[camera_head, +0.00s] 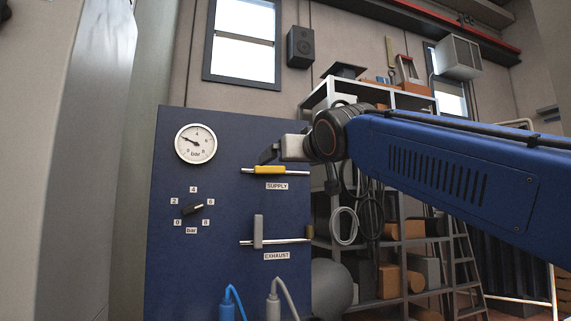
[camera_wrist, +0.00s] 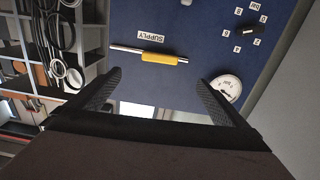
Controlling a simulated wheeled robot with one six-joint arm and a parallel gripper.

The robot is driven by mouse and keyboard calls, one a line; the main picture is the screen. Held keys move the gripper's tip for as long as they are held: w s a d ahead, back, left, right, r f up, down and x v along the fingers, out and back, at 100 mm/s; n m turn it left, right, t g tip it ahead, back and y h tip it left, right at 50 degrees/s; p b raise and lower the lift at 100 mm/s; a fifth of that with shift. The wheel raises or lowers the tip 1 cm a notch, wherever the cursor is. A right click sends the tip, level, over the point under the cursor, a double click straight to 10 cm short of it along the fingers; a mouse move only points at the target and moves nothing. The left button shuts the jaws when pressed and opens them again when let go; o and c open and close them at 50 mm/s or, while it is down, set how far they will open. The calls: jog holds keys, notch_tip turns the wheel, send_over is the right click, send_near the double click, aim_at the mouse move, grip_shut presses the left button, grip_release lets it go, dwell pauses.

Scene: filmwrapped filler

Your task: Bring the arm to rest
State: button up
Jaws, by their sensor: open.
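My gripper (camera_head: 270,153) is in front of the blue panel (camera_head: 225,290), just above the yellow supply handle (camera_head: 270,170) in the head view. In the wrist view my gripper (camera_wrist: 158,77) is open with nothing between its fingers. The yellow handle (camera_wrist: 159,58) lies beyond the fingertips, apart from them. It lies along its pipe. The grey exhaust handle (camera_head: 258,231) stands upright across its pipe. My blue arm reaches in from the right.
A pressure gauge (camera_head: 196,144) and a black knob (camera_head: 194,208) are on the panel. Blue (camera_head: 227,310) and grey (camera_head: 273,305) hose connectors sit at its bottom. A loaded shelf (camera_head: 390,270) with hanging cables (camera_head: 345,225) stands behind my arm. A ladder (camera_head: 467,265) stands further right.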

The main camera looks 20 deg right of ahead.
jog(key=shift+s, duration=0.5)
jog(key=s+d+f+g, duration=0.1)
jog(key=s+f+g, duration=0.15)
jog(key=f, duration=0.95)
jog(key=s+d+f+g, duration=0.1)
jog(key=s+f+g, duration=0.15)
jog(key=f, duration=0.95)
jog(key=s+d+f+g, duration=0.15)
jog(key=s+f, duration=0.25)
jog(key=f, duration=0.7)
jog(key=s+f+g, duration=0.3)
jog(key=s+f, duration=0.5)
jog(key=f, duration=0.6)
jog(key=s+f+g, duration=0.3)
jog(key=s+f, duration=0.5)
jog(key=f, duration=0.6)
jog(key=shift+s+m+g, duration=0.15)
jog(key=shift+m+g, duration=0.15)
jog(key=shift+g, duration=0.05)
